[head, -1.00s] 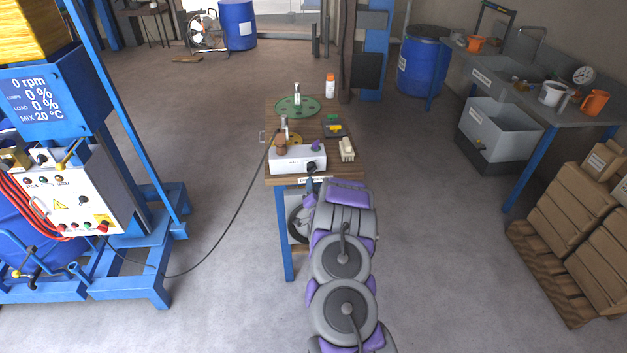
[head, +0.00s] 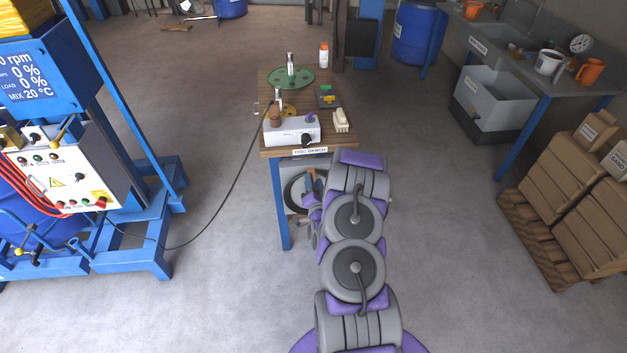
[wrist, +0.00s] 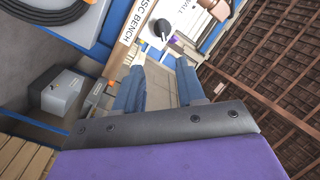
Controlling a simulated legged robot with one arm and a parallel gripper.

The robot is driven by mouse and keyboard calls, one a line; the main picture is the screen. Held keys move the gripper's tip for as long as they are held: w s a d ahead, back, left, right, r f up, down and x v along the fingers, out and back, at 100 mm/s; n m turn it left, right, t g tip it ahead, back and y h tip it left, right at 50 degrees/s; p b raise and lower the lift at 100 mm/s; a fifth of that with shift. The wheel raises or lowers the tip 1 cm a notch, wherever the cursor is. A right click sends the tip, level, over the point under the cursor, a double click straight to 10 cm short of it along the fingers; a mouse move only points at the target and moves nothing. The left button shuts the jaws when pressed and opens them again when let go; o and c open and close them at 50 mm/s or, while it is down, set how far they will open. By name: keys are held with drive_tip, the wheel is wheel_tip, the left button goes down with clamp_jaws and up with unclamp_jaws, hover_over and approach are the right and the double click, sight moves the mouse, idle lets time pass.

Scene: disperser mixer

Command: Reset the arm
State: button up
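My arm stands in the lower middle of the head view, just in front of the disc bench (head: 310,150). My gripper (wrist: 160,82) shows in the wrist view with its two blue fingers apart and nothing between them. In the head view my gripper is mostly hidden behind my arm, low by the bench's front. The wrist view is tilted and shows the "DISC BENCH" label (wrist: 140,18) and a black knob (wrist: 162,28) beyond the fingers.
On the bench are a green disc (head: 291,77), a white control box (head: 292,131), an orange-capped bottle (head: 323,54) and a cream block (head: 341,121). The blue mixer frame (head: 120,110) is left, with a cable to the bench. Boxes on a pallet (head: 560,195) stand right. Floor between is clear.

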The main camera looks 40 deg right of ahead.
idle(0.4)
drive_tip(key=w+a+r+n+g+y, duration=0.2)
drive_tip(key=w+a+r+n+y, duration=0.35)
drive_tip(key=a, duration=0.45)
drive_tip(key=s+a+r+n+g+y, duration=0.35)
drive_tip(key=a+r, duration=0.25)
drive_tip(key=a, duration=0.4)
drive_tip(key=s+a+r+n+g, duration=0.2)
drive_tip(key=s+a+r+g, duration=0.1)
drive_tip(key=s, duration=1)
drive_tip(key=s+a+r+n+g, duration=0.2)
drive_tip(key=s+a+r+g, duration=0.2)
drive_tip(key=s, duration=0.9)
drive_tip(key=s+a+r+n+g, duration=0.2)
drive_tip(key=s+a+r+g, duration=0.2)
drive_tip(key=s, duration=0.9)
wheel_tip(320, 180, up, 4)
drive_tip(key=shift+s+a+r+y, duration=0.2)
drive_tip(key=shift+s+a+y, duration=0.1)
drive_tip(key=shift+a, duration=0.9)
drive_tip(key=shift+g, duration=0.25)
